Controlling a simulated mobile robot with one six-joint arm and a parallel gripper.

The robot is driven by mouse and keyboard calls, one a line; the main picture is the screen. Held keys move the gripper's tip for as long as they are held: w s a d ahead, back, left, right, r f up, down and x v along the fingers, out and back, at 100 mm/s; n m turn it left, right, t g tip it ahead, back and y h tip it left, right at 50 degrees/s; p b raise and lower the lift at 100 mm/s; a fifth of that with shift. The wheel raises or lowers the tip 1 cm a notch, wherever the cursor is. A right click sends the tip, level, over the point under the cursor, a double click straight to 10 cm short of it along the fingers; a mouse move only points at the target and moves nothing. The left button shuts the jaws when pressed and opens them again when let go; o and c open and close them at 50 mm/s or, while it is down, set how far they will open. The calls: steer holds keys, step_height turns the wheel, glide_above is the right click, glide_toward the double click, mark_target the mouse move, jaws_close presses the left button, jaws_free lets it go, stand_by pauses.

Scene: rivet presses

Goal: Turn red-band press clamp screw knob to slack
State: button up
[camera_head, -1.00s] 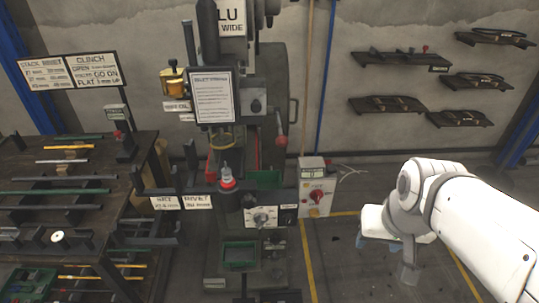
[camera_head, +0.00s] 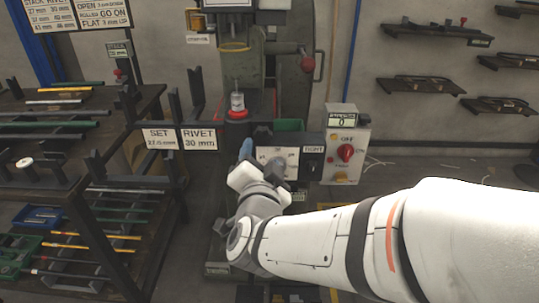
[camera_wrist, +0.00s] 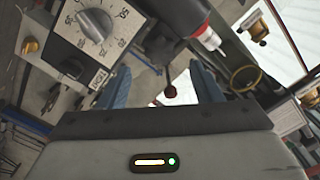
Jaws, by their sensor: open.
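The press (camera_head: 270,60) with a red band (camera_head: 237,114) stands in the middle of the head view. On its front are a white dial plate (camera_head: 291,154) and a TIGHT label (camera_head: 312,150). In the wrist view, a small dark knob (camera_wrist: 72,68), seemingly the clamp screw knob, sits beside the TIGHT label (camera_wrist: 98,77) at the upper left, below the numbered dial (camera_wrist: 95,24). My gripper (camera_head: 262,157) is in front of the dial plate and partly hides it. Its blue fingers (camera_wrist: 158,88) are apart with nothing between them; the knob lies outside them, to the left.
A control box (camera_head: 345,145) with a red knob stands right of the press. A rack of rods (camera_head: 60,150) is at the left, with SET and RIVET signs (camera_head: 198,139) between it and the press. Wall shelves (camera_head: 420,86) hang at the right.

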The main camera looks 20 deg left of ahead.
mark_target(262, 139)
steer(key=b+x, duration=0.1)
steer(key=x, duration=0.6)
steer(key=shift+w+a+b, duration=0.1)
steer(key=shift+w+b, duration=0.1)
steer(key=shift+b, duration=0.1)
steer(key=shift+c, duration=0.3)
steer(key=c, duration=0.9)
